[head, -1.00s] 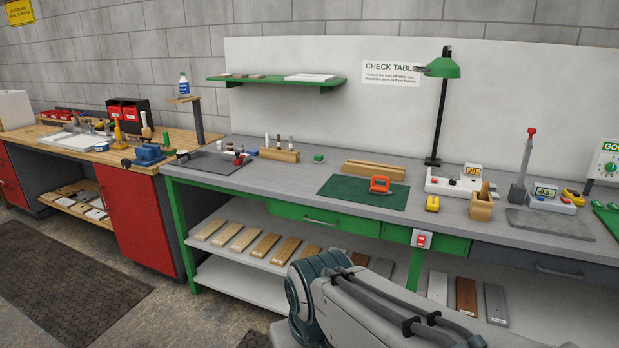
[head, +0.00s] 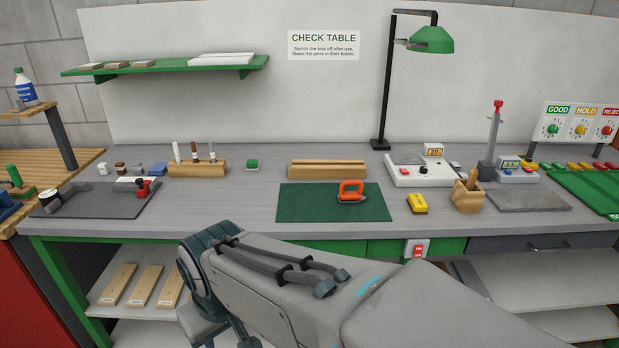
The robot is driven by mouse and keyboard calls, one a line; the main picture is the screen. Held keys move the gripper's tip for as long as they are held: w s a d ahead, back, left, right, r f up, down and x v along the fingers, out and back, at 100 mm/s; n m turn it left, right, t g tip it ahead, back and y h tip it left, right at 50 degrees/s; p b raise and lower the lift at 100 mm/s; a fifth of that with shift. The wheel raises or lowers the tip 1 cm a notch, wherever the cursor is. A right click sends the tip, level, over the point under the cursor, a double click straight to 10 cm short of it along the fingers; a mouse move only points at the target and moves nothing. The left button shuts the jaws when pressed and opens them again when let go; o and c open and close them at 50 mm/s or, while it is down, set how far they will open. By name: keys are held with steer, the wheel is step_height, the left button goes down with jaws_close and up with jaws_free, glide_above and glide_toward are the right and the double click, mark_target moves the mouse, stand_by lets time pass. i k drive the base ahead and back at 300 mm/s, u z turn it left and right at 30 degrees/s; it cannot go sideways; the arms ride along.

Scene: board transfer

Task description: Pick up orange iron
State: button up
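The orange iron (head: 351,191) stands on a dark green mat (head: 306,203) near the middle of the grey check table (head: 230,218). Its orange handle faces up and its base rests near the mat's right half. My arm crosses the lower part of the head view, in front of the table's front edge. My gripper is outside the view, so its state does not show.
A wooden rail (head: 327,168) lies behind the mat. A yellow block (head: 417,203), a wooden holder (head: 467,196) and a scale (head: 423,171) stand to its right. A green lamp (head: 432,40) rises behind. Free tabletop lies left of the mat.

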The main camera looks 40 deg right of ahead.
mark_target(344, 197)
steer(key=z, duration=0.7)
steer(key=i, duration=0.8)
steer(key=z, duration=1)
steer(key=i, duration=0.3)
steer(key=z, duration=0.3)
